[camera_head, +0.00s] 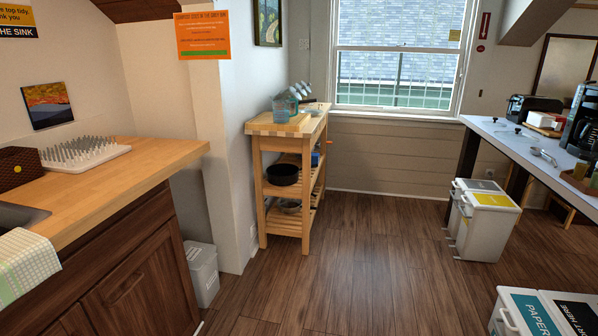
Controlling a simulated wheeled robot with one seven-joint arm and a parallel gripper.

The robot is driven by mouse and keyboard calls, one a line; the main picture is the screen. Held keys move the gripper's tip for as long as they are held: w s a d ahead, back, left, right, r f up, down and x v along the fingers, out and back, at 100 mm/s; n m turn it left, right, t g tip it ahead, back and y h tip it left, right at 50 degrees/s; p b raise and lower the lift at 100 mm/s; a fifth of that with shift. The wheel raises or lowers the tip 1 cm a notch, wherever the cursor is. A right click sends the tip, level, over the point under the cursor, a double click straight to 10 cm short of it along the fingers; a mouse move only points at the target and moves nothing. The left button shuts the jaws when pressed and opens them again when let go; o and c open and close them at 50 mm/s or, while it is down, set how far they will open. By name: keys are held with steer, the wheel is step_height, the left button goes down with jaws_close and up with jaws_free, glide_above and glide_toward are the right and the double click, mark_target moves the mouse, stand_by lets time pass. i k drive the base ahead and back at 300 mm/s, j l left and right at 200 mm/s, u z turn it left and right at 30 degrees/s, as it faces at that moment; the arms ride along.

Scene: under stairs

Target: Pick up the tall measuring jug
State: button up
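A bluish, see-through upright vessel (281,107) stands on the top of a wooden kitchen cart (262,128) against the wall left of the window. It looks like a jug, but it is too small to tell whether it has measuring marks. A second bluish item (293,104) stands close behind it and partly overlaps it. My gripper is not in view.
A wooden counter (140,165) with a drying rack (84,152) fills the left. A small white bin (202,272) stands beside it. White bins (487,225) and a table (530,140) are on the right. The wooden floor (360,260) between is clear.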

mark_target(280, 103)
steer(key=i+u, duration=0.1)
steer(key=i, duration=0.9)
steer(key=i+l+u, duration=0.15)
steer(key=i, duration=0.8)
